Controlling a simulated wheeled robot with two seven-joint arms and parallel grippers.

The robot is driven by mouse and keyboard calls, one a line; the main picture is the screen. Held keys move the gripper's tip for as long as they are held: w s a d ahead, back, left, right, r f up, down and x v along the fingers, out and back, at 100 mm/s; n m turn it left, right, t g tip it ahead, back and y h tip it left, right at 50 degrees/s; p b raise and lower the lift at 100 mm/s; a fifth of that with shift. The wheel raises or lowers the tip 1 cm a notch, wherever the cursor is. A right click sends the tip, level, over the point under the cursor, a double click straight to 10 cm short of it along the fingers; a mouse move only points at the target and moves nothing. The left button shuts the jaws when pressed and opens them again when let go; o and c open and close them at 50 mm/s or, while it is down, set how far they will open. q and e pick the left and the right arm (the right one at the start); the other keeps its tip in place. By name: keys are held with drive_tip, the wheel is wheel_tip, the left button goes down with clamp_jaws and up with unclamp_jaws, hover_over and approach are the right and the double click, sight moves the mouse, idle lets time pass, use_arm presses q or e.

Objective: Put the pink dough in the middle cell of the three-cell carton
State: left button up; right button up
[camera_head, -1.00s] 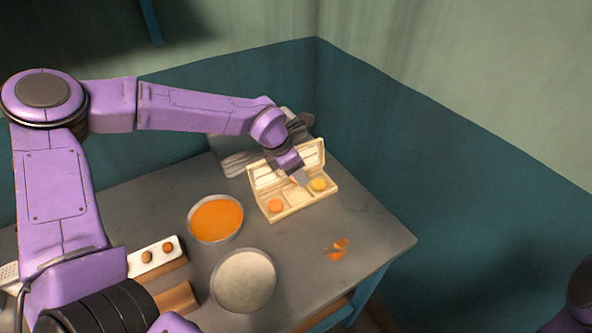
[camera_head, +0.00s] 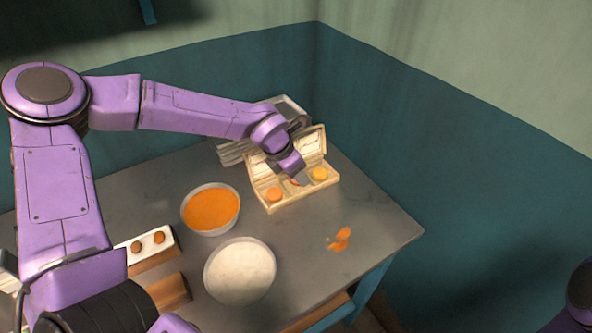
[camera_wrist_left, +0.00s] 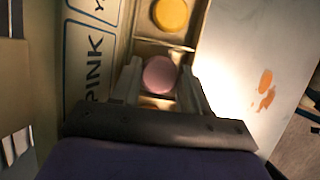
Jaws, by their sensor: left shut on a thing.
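The pale three-cell carton (camera_head: 282,205) stands open on the table with its lid raised at the back. Orange dough (camera_head: 275,194) sits in its left cell and yellow dough (camera_head: 319,174) in its right cell. My left gripper (camera_head: 297,179) reaches down at the middle cell. In the left wrist view the pink dough (camera_wrist_left: 159,74) is held between its two fingers, at the middle cell beside the yellow dough (camera_wrist_left: 171,14). Whether the pink dough touches the cell floor cannot be told. The lid label (camera_wrist_left: 92,65) reads "PINK" there. My right gripper is out of view.
A bowl of orange stuff (camera_head: 211,209) and a bowl of pale stuff (camera_head: 240,270) stand left of and in front of the carton. A white holder (camera_head: 150,247) with two brown knobs lies further left. Orange smears (camera_head: 340,239) mark the table at right.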

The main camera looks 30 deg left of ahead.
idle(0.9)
use_arm(q)
drive_tip(key=o, duration=1.2)
drive_tip(key=shift+d, duration=0.1)
drive_tip(key=shift+r, duration=0.1)
drive_tip(key=shift+r, duration=0.35)
drive_tip(key=v, duration=0.9)
drive_tip(key=shift+s+r, duration=0.25)
drive_tip(key=shift+r, duration=0.05)
drive_tip(key=shift+a, duration=0.2)
